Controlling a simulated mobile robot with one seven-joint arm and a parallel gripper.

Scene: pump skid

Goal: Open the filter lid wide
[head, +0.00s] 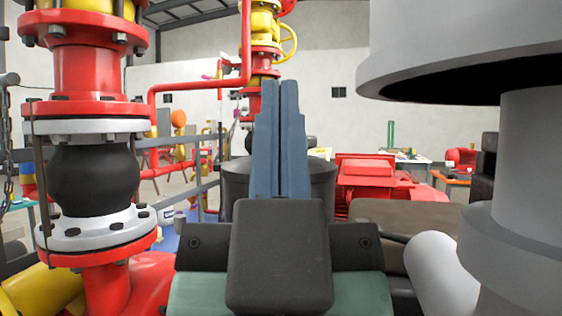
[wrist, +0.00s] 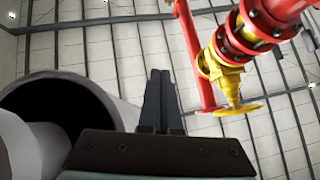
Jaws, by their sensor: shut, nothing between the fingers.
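My gripper (head: 281,88) points upward in the middle of the head view, its two blue-grey fingers pressed together with nothing between them. In the wrist view my gripper (wrist: 160,76) is also shut, with open air around its tips. Behind it in the head view stands a dark grey round vessel (head: 236,183), mostly hidden by the fingers and the gripper body. I cannot tell whether this is the filter, and no lid shows clearly. The fingers touch nothing that I can see.
A red flanged pipe with a black rubber joint (head: 94,180) stands close at left. A yellow valve with a handwheel (head: 286,42) rises behind the gripper; it also shows in the wrist view (wrist: 228,80). Large grey cylindrical shapes fill the right side. A red machine (head: 368,178) sits farther back.

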